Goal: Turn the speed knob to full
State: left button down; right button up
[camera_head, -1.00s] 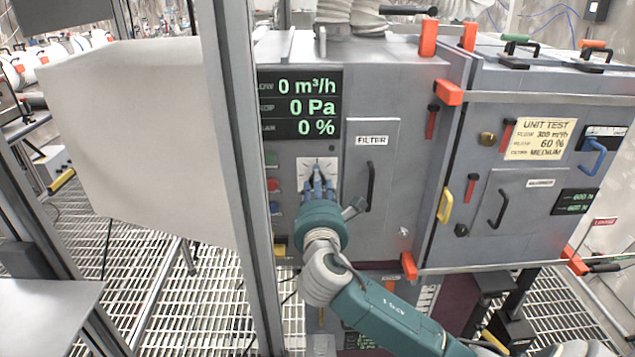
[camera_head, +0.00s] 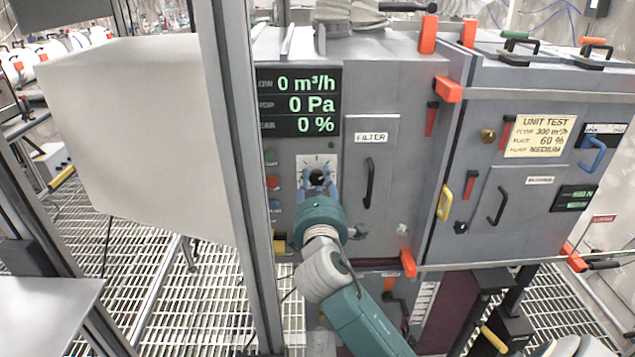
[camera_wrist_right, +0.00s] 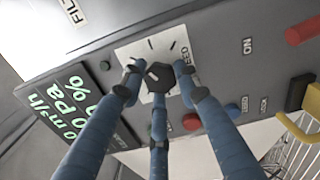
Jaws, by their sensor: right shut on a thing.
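The speed knob (camera_wrist_right: 160,77) is black, on a white dial plate (camera_head: 327,161) with tick marks on the grey unit's front. My right gripper (camera_head: 319,184) is at the knob, its blue fingers around it. In the right wrist view the fingers (camera_wrist_right: 158,84) close on the knob from several sides. In the head view the fingers partly hide the knob and the dial's lower part. The display (camera_head: 300,103) above reads 0 m³/h, 0 Pa and 0 %. My left gripper is not in view.
Red (camera_head: 272,183) and blue (camera_head: 274,204) buttons sit just left of the dial. The filter door handle (camera_head: 369,184) is to its right. A metal post (camera_head: 240,180) stands close on the left, beside a large pale box (camera_head: 130,130).

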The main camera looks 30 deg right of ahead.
jog(key=m, duration=0.5)
jog(key=shift+a+f+b, duration=0.1)
jog(key=shift+f+b, duration=0.2)
jog(key=shift+m, duration=0.3)
jog(key=o, duration=1.2)
jog(key=shift+c, duration=0.2)
jog(key=shift+r, duration=0.2)
jog(key=v, duration=0.7)
jog(key=shift+s, duration=0.2)
jog(key=shift+a, duration=0.15)
